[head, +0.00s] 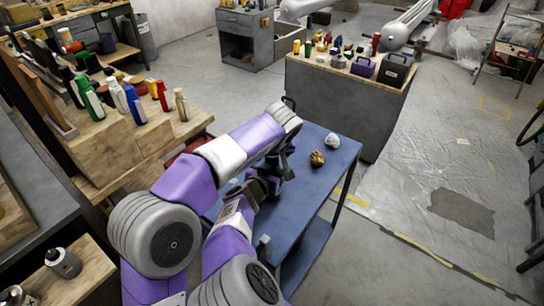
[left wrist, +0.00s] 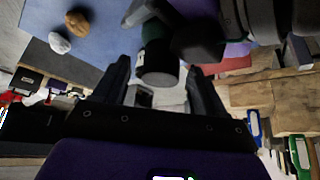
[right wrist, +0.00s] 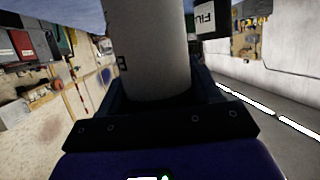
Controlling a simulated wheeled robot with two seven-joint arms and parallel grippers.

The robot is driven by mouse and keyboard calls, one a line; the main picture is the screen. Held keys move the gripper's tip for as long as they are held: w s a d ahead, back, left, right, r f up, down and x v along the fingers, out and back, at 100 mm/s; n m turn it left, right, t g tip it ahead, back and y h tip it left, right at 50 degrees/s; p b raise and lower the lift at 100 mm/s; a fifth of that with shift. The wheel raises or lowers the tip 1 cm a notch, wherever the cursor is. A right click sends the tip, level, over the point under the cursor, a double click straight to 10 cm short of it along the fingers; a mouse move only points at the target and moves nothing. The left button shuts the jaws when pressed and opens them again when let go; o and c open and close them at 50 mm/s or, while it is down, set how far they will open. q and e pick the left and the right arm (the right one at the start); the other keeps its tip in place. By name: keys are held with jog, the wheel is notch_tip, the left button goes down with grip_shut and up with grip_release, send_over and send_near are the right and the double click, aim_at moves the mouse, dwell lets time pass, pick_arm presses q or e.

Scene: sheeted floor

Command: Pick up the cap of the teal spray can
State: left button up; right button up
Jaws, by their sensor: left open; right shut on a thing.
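In the left wrist view a dark cylinder end (left wrist: 158,68), which looks like the cap, points toward my left gripper (left wrist: 163,82). The dark teal body of the spray can (left wrist: 153,32) shows behind it. My left gripper's fingers are open on either side of the cap, with a gap visible. My right gripper (right wrist: 152,88) is shut on a pale grey cylinder (right wrist: 148,45) in the right wrist view, apparently the can's body. In the head view both grippers meet above the blue cart (head: 312,188); the can is hidden there by my arms.
A brown lump (head: 317,158) and a crumpled white lump (head: 332,141) lie on the cart. A wooden bench (head: 115,150) at left holds several bottles and cans. A grey cabinet (head: 345,110) with toolboxes stands behind. Open floor lies to the right.

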pick_arm(q)
jog(key=shift+w+f, duration=0.15)
jog(key=shift+f, duration=0.15)
jog(key=c, duration=1.3)
jog(key=shift+r, duration=0.15)
jog(key=shift+r, duration=0.3)
notch_tip(320, 180, up, 3)
jog(key=shift+r, duration=0.1)
jog(key=s+d, duration=0.1)
jog(key=s, duration=0.5)
jog(key=s+d, duration=0.1)
jog(key=s, duration=1.1)
jog(key=shift+d+f, duration=0.25)
jog(key=shift+d, duration=0.15)
jog(key=shift+w, duration=0.1)
pick_arm(e)
jog(key=o, duration=1.2)
